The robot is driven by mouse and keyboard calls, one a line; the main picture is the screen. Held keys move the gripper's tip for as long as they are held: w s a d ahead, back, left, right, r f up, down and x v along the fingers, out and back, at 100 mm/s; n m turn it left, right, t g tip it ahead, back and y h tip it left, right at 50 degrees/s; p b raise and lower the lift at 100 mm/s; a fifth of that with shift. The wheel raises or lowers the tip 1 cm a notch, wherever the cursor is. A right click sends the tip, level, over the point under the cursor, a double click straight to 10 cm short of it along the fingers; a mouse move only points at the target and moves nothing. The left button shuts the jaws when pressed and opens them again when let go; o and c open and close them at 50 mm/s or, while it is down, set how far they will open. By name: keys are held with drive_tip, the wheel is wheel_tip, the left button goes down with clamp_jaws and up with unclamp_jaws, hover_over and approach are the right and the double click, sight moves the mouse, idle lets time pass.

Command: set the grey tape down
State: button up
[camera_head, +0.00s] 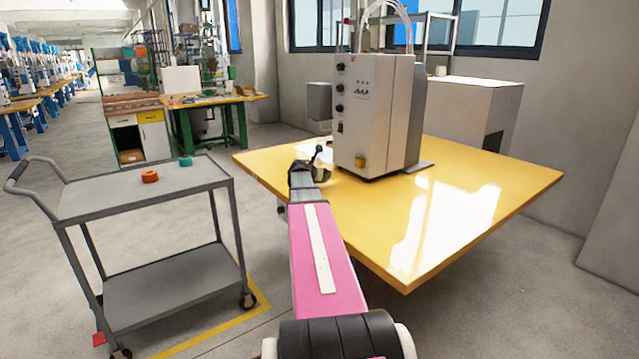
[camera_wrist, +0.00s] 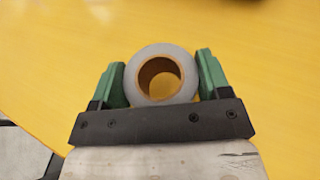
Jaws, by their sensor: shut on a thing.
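The grey tape (camera_wrist: 160,50) is a pale grey roll with a brown core, seen in the wrist view. My gripper (camera_wrist: 161,68) is shut on it, one green finger on each side. The yellow table top (camera_wrist: 60,50) fills the view behind the roll and shows through its core. I cannot tell whether the roll touches it. In the head view my gripper is over the left part of the yellow table (camera_head: 480,165), left of the machine. The tape is too small and covered to make out clearly there.
A grey-white machine (camera_head: 375,115) stands on the table, close to the right of my gripper. The table's front right is clear. A grey trolley (camera_head: 90,195) at left carries an orange roll (camera_head: 150,176) and a teal roll (camera_head: 185,161).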

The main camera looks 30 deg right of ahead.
drive_tip(key=shift+f, duration=1.85)
drive_tip(key=shift+f, duration=0.1)
drive_tip(key=o, duration=1)
drive_tip(key=shift+c, duration=0.2)
drive_tip(key=v, duration=1.2)
